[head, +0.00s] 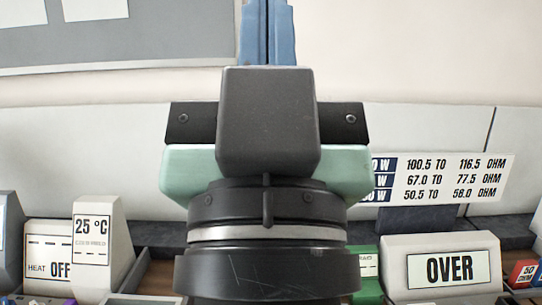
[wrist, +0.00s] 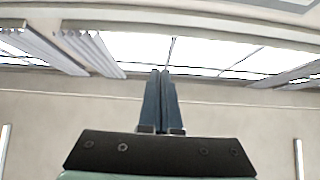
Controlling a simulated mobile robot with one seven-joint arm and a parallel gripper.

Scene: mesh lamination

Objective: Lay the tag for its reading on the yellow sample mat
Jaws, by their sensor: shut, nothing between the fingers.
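My gripper (head: 267,32) points upward in the middle of the head view, with its two blue fingers pressed together and nothing between them. In the wrist view my gripper (wrist: 162,75) shows the same shut fingers against the wall and ceiling. The tag and the yellow sample mat are not seen in either view; my arm and gripper body hide the middle of the head view.
Behind my arm stand a display reading OVER (head: 447,268), a 25 °C display (head: 92,228) and a HEAT OFF display (head: 48,271). A grey board (head: 120,50) hangs at upper left.

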